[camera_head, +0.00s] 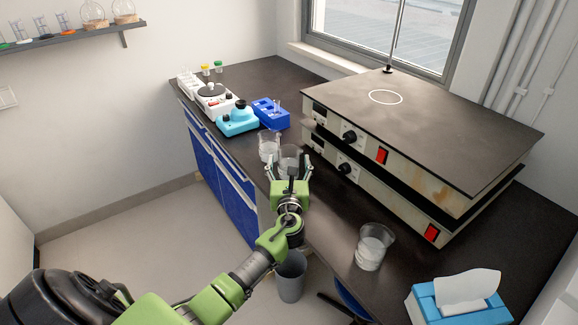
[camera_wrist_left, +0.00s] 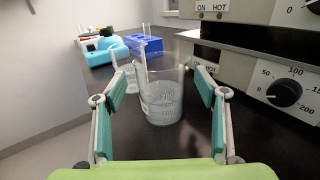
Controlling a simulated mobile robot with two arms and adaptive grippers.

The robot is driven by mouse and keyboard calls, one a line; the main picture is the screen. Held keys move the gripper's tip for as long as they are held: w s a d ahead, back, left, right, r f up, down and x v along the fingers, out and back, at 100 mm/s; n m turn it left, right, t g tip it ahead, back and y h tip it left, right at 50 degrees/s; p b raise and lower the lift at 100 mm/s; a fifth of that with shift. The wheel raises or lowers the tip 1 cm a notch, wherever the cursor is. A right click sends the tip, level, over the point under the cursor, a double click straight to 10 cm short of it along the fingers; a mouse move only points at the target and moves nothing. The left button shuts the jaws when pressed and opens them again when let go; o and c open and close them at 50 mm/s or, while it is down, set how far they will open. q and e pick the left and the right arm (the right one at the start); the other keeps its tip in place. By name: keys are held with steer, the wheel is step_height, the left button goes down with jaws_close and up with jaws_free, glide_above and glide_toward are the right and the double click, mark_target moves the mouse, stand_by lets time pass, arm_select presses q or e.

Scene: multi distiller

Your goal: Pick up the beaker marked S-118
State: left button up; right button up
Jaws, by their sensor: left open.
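Several clear glass beakers stand on the dark bench; I cannot read the mark S-118 on any of them. One beaker (camera_head: 289,156) is straight ahead of my left gripper (camera_head: 290,172), between or just beyond its fingertips. In the left wrist view this beaker (camera_wrist_left: 161,100) stands upright, centred between the spread fingers of the open gripper (camera_wrist_left: 161,88), with gaps at both sides. A second beaker (camera_head: 268,147) stands just behind it to the left, partly hidden in the wrist view (camera_wrist_left: 124,78). A third beaker (camera_head: 373,246) stands apart at the right. My right gripper is out of view.
Two stacked hot plates (camera_head: 440,130) stand close on the right. A blue tube rack (camera_head: 270,113) and a turquoise device (camera_head: 237,119) stand farther back. A blue tissue box (camera_head: 425,305) is at the front right. The bench's left edge runs beside the beakers.

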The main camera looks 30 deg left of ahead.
mark_target(289, 151)
arm_select(q)
steer(key=shift+x, duration=1.5)
steer(key=shift+f, duration=0.1)
steer(key=shift+c, duration=0.4)
steer(key=c, duration=1.2)
steer(key=shift+c, duration=0.7)
steer(key=shift+r, duration=0.25)
